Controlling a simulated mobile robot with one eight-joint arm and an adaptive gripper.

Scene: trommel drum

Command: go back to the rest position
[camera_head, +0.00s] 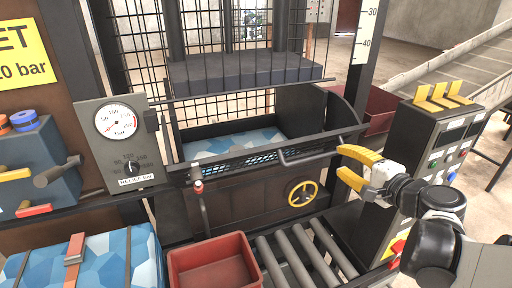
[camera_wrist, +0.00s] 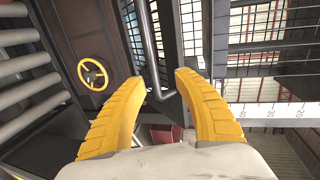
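My gripper (camera_head: 346,166) is in the right half of the head view, its two yellow fingers apart with nothing between them. It is in the air in front of the machine, near the right end of the bent grey handle bar (camera_head: 310,157). In the wrist view the fingers (camera_wrist: 179,90) are spread, and the handle bar (camera_wrist: 152,55) shows beyond the gap between them. I cannot tell whether a finger touches the bar.
A control panel (camera_head: 437,150) with buttons stands right of my gripper. A yellow handwheel (camera_head: 302,193) is on the machine front. Below are rollers (camera_head: 300,258) and a red bin (camera_head: 214,264). A gauge box (camera_head: 122,140) and a blue patterned bale (camera_head: 90,262) are at left.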

